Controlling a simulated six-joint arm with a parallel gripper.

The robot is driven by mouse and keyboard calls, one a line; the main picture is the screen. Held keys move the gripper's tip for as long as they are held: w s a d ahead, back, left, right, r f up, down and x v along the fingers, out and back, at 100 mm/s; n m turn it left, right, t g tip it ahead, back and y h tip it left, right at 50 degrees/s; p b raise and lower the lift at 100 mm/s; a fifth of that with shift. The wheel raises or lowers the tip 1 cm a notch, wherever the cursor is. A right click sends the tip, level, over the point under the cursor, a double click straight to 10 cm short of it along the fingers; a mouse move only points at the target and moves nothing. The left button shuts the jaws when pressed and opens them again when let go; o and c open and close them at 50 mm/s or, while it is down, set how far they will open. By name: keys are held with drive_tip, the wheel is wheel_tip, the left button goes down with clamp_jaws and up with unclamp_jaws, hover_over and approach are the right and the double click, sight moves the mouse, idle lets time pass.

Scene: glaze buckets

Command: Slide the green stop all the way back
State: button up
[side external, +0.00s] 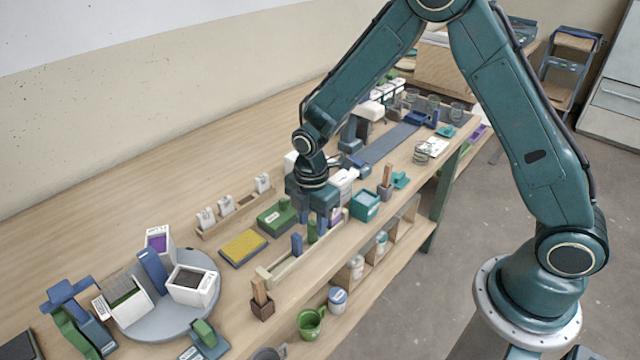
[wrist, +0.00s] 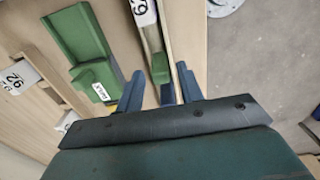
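The green stop (side external: 312,232) stands upright in a pale wooden rail (side external: 268,276), close to a blue stop (side external: 297,244). In the wrist view the green stop (wrist: 160,68) sits in the rail, with the blue piece (wrist: 166,96) nearer the camera. My gripper (side external: 324,222) points down over the rail at the green stop. Its two fingers (wrist: 159,75) are apart, one on each side of the rail, with the green stop in the gap. I cannot tell whether either finger touches it. The gripper body hides part of the rail's far end.
A wooden holder (side external: 262,300) and a teal box (side external: 366,205) stand close by. A round turntable (side external: 165,328) holds white buckets.

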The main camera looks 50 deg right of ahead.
sight(314, 222)
drive_tip(key=shift+r, duration=3.5)
drive_tip(key=shift+s+r, duration=0.1)
drive_tip(key=shift+r, duration=0.15)
drive_tip(key=s+d+r+m+t, duration=0.2)
drive_tip(key=s+d+r+m, duration=0.1)
drive_tip(key=s+r+m, duration=0.45)
drive_tip(key=s+d+r+m+t, duration=0.25)
drive_tip(key=s+r+m, duration=0.25)
drive_tip(key=s+r, duration=0.4)
drive_tip(key=s+d+r+m+t, duration=0.1)
drive_tip(key=s+r+m, duration=0.1)
drive_tip(key=s+m, duration=0.3)
drive_tip(key=shift+s+d+r, duration=0.2)
drive_tip(key=shift+s+d, duration=0.15)
drive_tip(key=shift+s, duration=0.65)
